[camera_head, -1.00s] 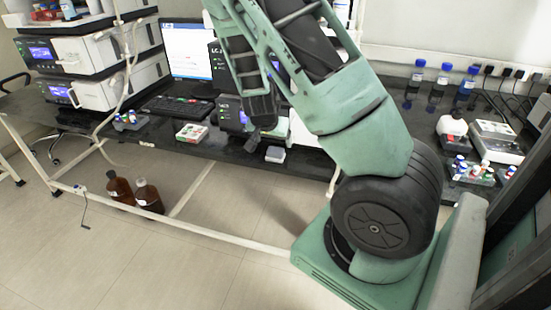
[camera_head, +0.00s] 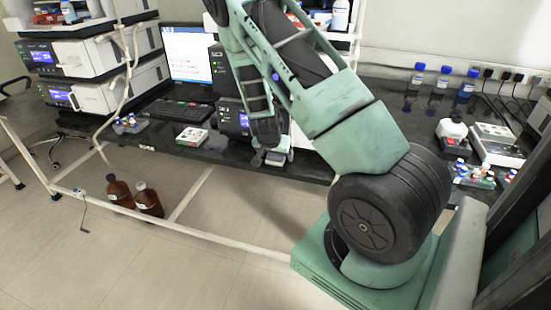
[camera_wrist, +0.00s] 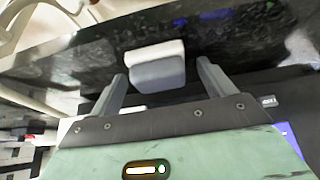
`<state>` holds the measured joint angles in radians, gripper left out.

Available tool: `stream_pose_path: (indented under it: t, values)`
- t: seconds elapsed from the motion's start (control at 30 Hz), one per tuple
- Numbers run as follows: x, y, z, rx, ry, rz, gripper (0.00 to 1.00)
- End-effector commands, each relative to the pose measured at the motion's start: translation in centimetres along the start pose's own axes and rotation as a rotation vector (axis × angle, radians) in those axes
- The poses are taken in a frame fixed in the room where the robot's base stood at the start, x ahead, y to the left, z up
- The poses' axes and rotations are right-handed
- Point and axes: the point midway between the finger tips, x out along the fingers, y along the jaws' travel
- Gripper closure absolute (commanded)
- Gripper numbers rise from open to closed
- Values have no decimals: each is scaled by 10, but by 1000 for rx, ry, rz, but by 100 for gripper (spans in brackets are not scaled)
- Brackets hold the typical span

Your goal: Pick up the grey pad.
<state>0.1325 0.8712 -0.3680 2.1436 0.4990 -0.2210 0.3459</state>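The grey pad (camera_wrist: 157,72) lies on the dark bench top (camera_wrist: 95,62), near its front edge. In the wrist view it is a small block with a white far part, just ahead of and between the spread fingers of my gripper (camera_wrist: 162,88). Both fingers stand apart from the pad, one on each side, and the gripper is open and empty. In the head view my gripper (camera_head: 270,158) is low over the bench at the front edge, and it and my arm hide most of the pad.
A small white and green box (camera_head: 192,136), a keyboard (camera_head: 178,110) and a vial rack (camera_head: 130,124) are on the bench to the left. Stacked instruments (camera_head: 85,95) stand at far left. Blue-capped bottles (camera_head: 441,78) and a scale (camera_head: 497,145) stand at right. Brown bottles (camera_head: 148,198) are on the floor.

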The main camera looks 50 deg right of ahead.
Motion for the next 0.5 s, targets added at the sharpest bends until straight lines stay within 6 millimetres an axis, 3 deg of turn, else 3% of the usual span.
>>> stream_pose_path:
  t: [0.03,0.17,0.5]
  values:
    - [0,0,0,0,0,0,29]
    - [0,0,0,0,0,0,65]
    - [-1,0,0,0,0,0,67]
